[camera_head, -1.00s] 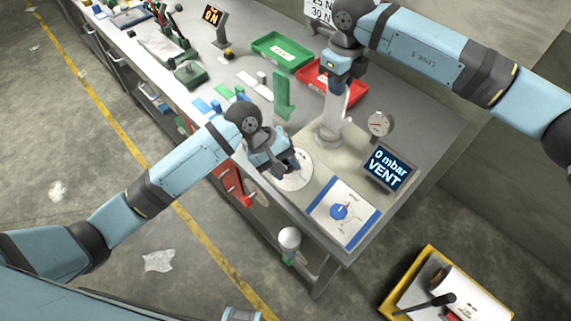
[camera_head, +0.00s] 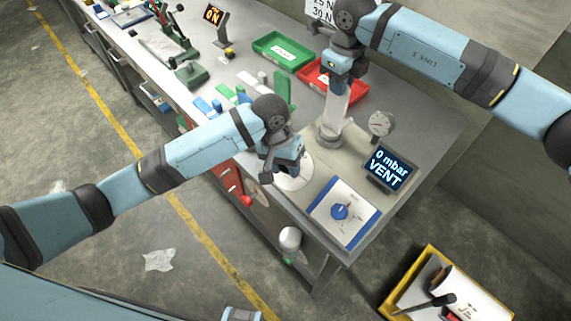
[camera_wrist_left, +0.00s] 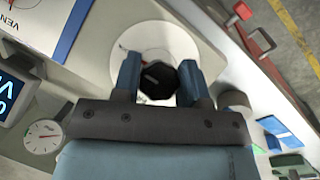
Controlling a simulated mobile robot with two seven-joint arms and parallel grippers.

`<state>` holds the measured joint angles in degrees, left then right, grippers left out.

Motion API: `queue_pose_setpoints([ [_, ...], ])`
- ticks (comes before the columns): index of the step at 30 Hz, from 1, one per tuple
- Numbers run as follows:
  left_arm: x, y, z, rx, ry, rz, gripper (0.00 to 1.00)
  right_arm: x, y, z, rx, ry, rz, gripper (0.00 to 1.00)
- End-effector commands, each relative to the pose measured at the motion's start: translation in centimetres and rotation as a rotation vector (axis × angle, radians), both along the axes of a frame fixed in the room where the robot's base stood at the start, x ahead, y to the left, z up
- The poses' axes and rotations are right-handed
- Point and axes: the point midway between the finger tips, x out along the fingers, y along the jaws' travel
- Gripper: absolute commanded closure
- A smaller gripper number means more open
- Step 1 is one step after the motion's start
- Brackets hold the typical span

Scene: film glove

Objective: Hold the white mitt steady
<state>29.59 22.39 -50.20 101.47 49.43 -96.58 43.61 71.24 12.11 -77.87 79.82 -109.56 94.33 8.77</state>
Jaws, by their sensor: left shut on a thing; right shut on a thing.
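The white mitt (camera_head: 335,103) stands upright on a round grey fixture (camera_head: 327,137) on the bench in the head view. My right gripper (camera_head: 342,76) is above it, shut on its upper end. My left gripper (camera_head: 279,171) is over a white disc (camera_head: 294,181) near the bench's front edge. In the left wrist view, my left gripper (camera_wrist_left: 158,80) is shut on a black many-sided knob (camera_wrist_left: 157,82) over that disc. The gripper hides part of the disc in the head view. The mitt is not visible in the left wrist view.
A round gauge (camera_head: 380,124), a display reading "0 mbar VENT" (camera_head: 388,167) and a blue-edged dial panel (camera_head: 342,212) stand to the right. Green (camera_head: 281,50) and red (camera_head: 318,75) trays lie behind. A green upright piece (camera_head: 283,90) is close to my left wrist.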

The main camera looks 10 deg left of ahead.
Motion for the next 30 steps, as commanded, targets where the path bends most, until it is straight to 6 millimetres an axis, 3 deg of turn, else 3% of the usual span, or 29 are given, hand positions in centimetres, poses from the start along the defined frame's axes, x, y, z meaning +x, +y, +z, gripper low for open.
queue_pose_setpoints([
  [17,0.05,0.02,0.07,0.013,-0.01,-0.027,0.84,-0.01,0.03,0.05,0.001,-0.001,0.0,1.0],
  [18,0.05,0.02,0.07,0.013,-0.01,-0.027,0.54,0.0,0.02,0.06,0.001,-0.001,0.0,1.0],
  [21,0.04,0.02,0.06,0.013,-0.009,-0.026,0.35,-0.01,0.03,0.06,0.001,-0.001,0.0,1.0],
  [30,0.06,0.05,0.27,0.012,-0.009,-0.026,0.35,0.0,0.02,0.06,0.001,-0.001,0.0,1.0],
])
